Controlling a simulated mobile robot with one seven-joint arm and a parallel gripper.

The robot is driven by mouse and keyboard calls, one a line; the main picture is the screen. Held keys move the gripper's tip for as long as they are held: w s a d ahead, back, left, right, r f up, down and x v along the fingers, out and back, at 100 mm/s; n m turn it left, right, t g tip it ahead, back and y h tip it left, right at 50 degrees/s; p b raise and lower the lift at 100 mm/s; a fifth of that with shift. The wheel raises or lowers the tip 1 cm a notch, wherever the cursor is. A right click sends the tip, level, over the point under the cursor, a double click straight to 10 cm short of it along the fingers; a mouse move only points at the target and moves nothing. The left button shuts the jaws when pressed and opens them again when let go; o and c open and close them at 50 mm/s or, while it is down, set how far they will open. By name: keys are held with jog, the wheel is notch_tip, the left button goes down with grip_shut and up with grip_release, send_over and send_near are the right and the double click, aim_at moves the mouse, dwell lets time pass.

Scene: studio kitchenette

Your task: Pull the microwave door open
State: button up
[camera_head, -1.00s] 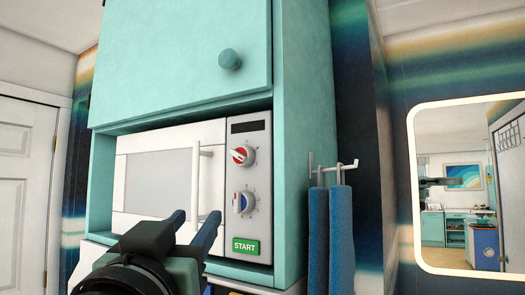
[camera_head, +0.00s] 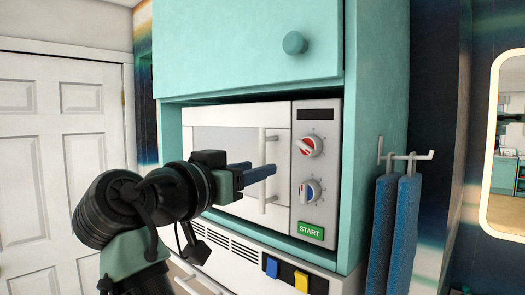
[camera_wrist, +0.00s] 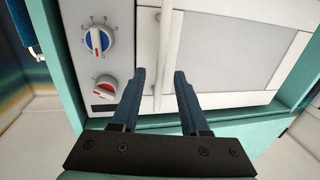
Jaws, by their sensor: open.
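The white microwave (camera_head: 240,117) sits in a teal cabinet niche, its door (camera_head: 225,140) shut. The door's upright bar handle (camera_head: 262,143) is near the control panel; it also shows in the wrist view (camera_wrist: 164,50). My gripper (camera_head: 263,170) is open and empty at the handle, one finger overlapping the bar in the head view. In the wrist view the handle lies between my two blue fingers (camera_wrist: 160,76) as pictured. I cannot tell whether they touch it. Part of the door's lower left is hidden behind my arm.
The panel carries a red dial (camera_head: 309,146), a blue dial (camera_head: 309,191) and a green START button (camera_head: 311,232). A teal cupboard door with a knob (camera_head: 294,43) is above. Blue towels (camera_head: 390,235) hang at right. A white appliance (camera_head: 240,250) with blue and yellow tabs is below.

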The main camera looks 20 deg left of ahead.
aim_at(262, 200)
jog(key=shift+w+d+p, duration=0.2)
jog(key=shift+w+p, duration=0.35)
jog(key=shift+w, duration=1.05)
grip_shut()
